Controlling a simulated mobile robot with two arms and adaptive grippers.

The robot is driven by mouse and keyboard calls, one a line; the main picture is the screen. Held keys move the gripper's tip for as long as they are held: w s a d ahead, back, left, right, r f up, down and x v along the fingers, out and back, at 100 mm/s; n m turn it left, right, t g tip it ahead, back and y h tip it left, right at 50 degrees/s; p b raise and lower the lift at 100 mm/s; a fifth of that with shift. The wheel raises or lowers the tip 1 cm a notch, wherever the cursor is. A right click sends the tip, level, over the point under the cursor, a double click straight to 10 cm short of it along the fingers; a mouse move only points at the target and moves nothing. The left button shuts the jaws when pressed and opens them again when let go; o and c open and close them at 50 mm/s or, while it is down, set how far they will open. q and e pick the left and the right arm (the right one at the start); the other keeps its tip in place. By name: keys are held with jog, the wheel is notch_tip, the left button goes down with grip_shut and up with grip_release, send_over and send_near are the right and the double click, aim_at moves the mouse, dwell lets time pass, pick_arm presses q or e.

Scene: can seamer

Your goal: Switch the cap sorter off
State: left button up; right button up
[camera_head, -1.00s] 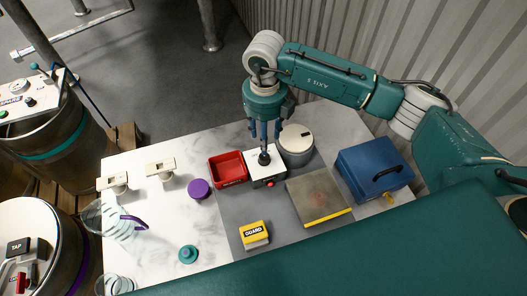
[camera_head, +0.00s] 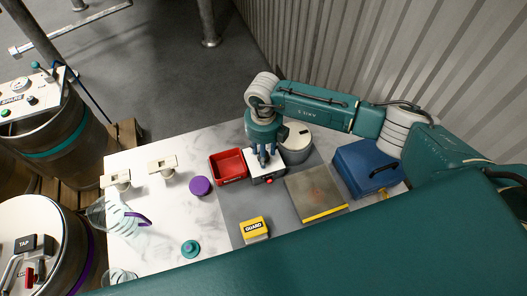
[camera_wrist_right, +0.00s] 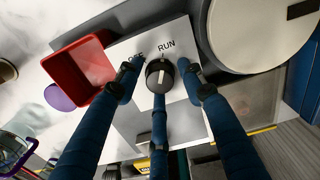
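The cap sorter's white switch box (camera_head: 280,168) stands on the grey mat, with a red button on its front. Its black round knob (camera_wrist_right: 159,74) shows in the right wrist view, with the word RUN printed above it to the right. Gaps show at the left and right fingers; I cannot tell whether the lower finger touches. My left gripper is out of view.
A red bin (camera_head: 246,180) sits directly left of the box, and a round white-topped canister (camera_head: 298,148) close behind on the right. A blue case (camera_head: 358,176), a yellow-edged plate (camera_head: 312,190) and a yellow GUARD block (camera_head: 254,228) are nearby.

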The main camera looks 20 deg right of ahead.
jog(key=c, duration=0.7)
jog(key=shift+c, duration=0.2)
jog(key=shift+f+n+b, duration=0.15)
jog(key=shift+n+b, duration=0.55)
jog(key=shift+b, duration=0.25)
jog(key=n+b, duration=0.8)
jog(key=b, duration=0.2)
jog(key=shift+w, duration=0.1)
jog(key=shift+r+n+b, duration=0.2)
jog(key=shift+n+b, duration=0.9)
jog(key=shift+n, duration=0.3)
jog(key=o, duration=1.2)
jog(key=shift+c, duration=0.2)
